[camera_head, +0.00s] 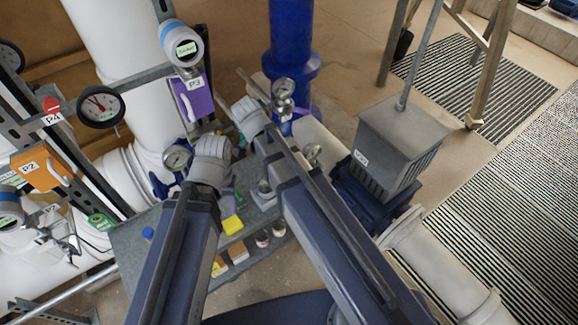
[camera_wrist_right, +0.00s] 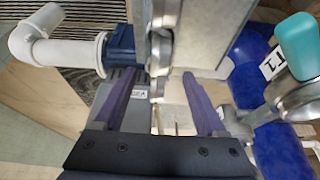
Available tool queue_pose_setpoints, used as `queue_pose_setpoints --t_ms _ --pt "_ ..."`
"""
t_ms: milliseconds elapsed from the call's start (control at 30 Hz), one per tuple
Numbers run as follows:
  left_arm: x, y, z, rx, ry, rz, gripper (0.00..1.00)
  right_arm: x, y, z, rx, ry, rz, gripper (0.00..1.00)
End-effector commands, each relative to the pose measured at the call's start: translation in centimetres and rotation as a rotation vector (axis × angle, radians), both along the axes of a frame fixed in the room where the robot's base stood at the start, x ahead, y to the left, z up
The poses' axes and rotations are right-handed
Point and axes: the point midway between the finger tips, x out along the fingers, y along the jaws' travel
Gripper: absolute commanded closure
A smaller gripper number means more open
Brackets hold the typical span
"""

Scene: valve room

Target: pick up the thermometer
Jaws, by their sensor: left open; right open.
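I cannot pick out the thermometer for certain. Small round dials show in the head view: one (camera_head: 178,157) beside my left wrist, one (camera_head: 284,88) before the blue pipe and one (camera_head: 312,152) right of my right forearm. My left gripper (camera_head: 230,188) is mostly hidden by its wrist, low over the grey shelf; nothing shows held in it. My right gripper (camera_wrist_right: 158,105) is open in the right wrist view. Its fingers stand apart, with metal fittings seen between and beyond them; I cannot tell how near these are.
A grey motor housing (camera_head: 400,140) stands right of my arms. A blue pipe (camera_head: 290,35) rises behind. At left are a black-rimmed gauge (camera_head: 101,106), an orange box (camera_head: 36,168) and a purple box (camera_head: 193,98).

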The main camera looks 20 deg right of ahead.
Motion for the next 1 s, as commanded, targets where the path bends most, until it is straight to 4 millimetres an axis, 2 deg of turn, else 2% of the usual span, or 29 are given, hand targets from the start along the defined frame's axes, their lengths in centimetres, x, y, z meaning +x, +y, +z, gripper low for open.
queue_pose_setpoints --t_ms 333,667,1000 --pt "0.0 0.0 -2.4 0.001 0.0 -0.004 0.5 0.3 -0.8 -2.4 0.001 0.001 0.002 0.26" --pt "0.0 0.0 -3.1 0.001 0.0 -0.004 0.5 0.5 -1.3 -3.1 0.001 0.001 0.002 0.26" --pt "0.0 0.0 -6.9 0.001 0.0 -0.003 0.5 1.1 -3.0 -6.9 0.0 0.002 0.001 0.26"
